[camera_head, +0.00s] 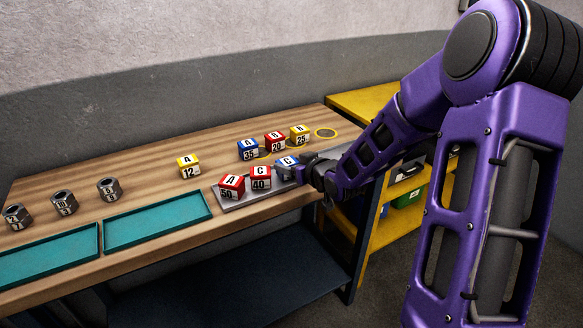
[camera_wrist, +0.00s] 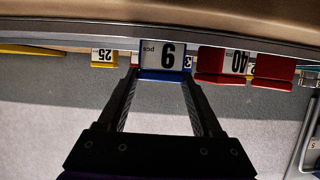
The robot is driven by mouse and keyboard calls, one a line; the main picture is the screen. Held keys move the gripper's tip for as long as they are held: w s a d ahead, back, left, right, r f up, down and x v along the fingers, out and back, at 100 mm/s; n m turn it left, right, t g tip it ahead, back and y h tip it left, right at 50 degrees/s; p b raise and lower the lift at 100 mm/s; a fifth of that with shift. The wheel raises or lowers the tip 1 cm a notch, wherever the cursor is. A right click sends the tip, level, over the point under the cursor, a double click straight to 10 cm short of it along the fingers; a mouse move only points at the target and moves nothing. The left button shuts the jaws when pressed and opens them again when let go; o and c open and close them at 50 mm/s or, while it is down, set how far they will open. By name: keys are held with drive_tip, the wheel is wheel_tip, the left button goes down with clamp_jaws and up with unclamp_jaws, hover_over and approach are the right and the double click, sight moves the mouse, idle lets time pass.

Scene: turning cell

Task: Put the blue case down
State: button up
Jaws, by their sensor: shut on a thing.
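In the wrist view the two fingers flank the blue case (camera_wrist: 162,58), whose white label faces the camera. I cannot tell whether its underside touches the tray. The gripper partly hides it in the head view. A red A 50 case (camera_head: 232,187) stands at the tray's left end.
Behind the tray stand a blue A 35 case (camera_head: 248,149), a red B 20 case (camera_head: 275,142) and a yellow B 25 case (camera_head: 299,134). A yellow A 12 case (camera_head: 188,166) is further left. Metal nuts (camera_head: 65,202) and teal trays (camera_head: 157,219) occupy the bench's left.

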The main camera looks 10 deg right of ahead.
drive_tip(key=shift+f, duration=0.2)
drive_tip(key=o, duration=1.2)
drive_tip(key=shift+r, duration=0.15)
drive_tip(key=shift+s+r, duration=0.15)
drive_tip(key=shift+r, duration=0.05)
drive_tip(key=p+v, duration=0.3)
drive_tip(key=v, duration=0.8)
drive_tip(key=shift+s+d, duration=0.1)
drive_tip(key=shift+s, duration=0.25)
